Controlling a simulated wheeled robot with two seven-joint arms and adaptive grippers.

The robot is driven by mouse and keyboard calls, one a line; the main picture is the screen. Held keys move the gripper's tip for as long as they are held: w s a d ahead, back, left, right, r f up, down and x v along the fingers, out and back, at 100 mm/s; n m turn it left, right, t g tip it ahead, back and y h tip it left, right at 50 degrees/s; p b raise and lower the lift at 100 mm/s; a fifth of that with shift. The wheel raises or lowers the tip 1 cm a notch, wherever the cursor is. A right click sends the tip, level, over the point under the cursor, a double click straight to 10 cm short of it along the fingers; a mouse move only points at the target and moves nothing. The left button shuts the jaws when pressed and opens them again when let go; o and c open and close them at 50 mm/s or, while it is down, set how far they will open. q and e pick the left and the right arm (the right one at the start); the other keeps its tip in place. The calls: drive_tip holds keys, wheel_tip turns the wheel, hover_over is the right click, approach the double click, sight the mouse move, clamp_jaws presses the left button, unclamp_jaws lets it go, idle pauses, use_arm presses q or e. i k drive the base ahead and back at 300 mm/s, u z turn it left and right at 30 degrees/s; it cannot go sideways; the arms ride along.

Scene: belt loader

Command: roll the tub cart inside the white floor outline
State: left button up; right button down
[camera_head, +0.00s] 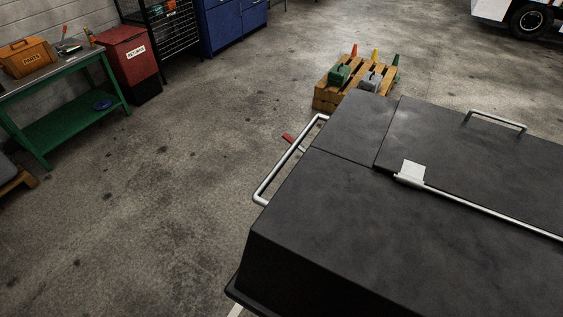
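The tub cart (330,215) is a large black body with a lid, filling the right and lower right of the head view. A silver push handle (284,165) sticks out from its left side, and a smaller silver handle (497,121) is on its top. No gripper touches the handle, and neither of my grippers is in view. A short pale strip (236,311) shows at the bottom edge beside the cart's lower corner; I cannot tell whether it belongs to the white floor outline. The cart's wheels are hidden.
A wooden pallet (326,97) with cones and metal boxes stands behind the cart. A green workbench (70,121), a red returns bin (128,58) and a blue cabinet (233,25) line the upper left. A truck wheel (532,20) shows top right. The left floor is largely clear.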

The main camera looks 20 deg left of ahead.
sight(340, 237)
drive_tip(key=z, duration=0.2)
drive_tip(key=k, duration=0.15)
drive_tip(key=u, duration=1)
drive_tip(key=i, duration=0.55)
drive_tip(key=z, duration=1.3)
